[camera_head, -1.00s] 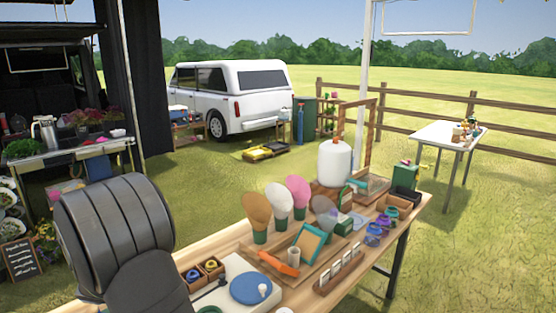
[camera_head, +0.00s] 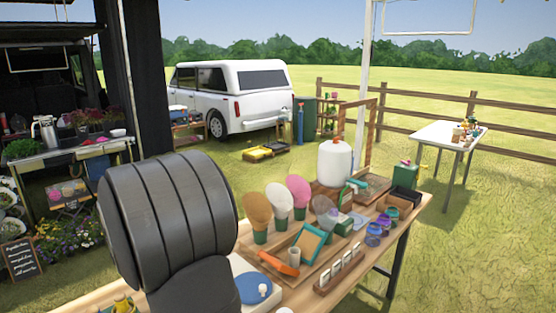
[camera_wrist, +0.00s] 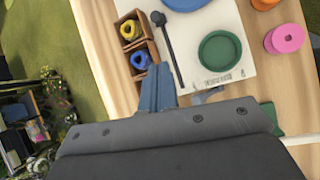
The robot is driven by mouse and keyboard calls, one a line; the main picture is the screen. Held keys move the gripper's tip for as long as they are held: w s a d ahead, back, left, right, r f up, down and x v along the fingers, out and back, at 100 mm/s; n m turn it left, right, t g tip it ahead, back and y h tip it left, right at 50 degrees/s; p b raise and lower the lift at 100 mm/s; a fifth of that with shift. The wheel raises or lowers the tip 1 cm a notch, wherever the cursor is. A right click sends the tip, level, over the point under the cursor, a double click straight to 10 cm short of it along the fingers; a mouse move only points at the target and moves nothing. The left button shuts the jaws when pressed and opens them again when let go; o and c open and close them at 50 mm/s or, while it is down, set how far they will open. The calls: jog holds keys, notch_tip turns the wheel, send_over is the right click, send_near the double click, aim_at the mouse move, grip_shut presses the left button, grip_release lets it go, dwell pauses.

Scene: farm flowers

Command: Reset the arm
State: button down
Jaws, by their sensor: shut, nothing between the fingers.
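My gripper (camera_wrist: 157,88) shows in the wrist view as narrow blue-grey fingers closed together, with nothing held between them. It is above the wooden table (camera_wrist: 100,50), next to two small wooden boxes, one with a yellow ring (camera_wrist: 130,30) and one with a blue ring (camera_wrist: 141,60). In the head view my dark grey arm (camera_head: 170,220) fills the lower left and hides part of the table; the fingers are not seen there.
A white board (camera_wrist: 215,40) holds a green round dish (camera_wrist: 220,50) and a black tool (camera_wrist: 166,40). A pink spool (camera_wrist: 286,38) is to its right. Paper cones (camera_head: 257,212), a tilted frame (camera_head: 308,244) and a white tank (camera_head: 334,162) stand farther along the table.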

jog(key=shift+w+d+r+m, duration=0.3)
jog(key=shift+w+d, duration=0.15)
jog(key=shift+d, duration=0.25)
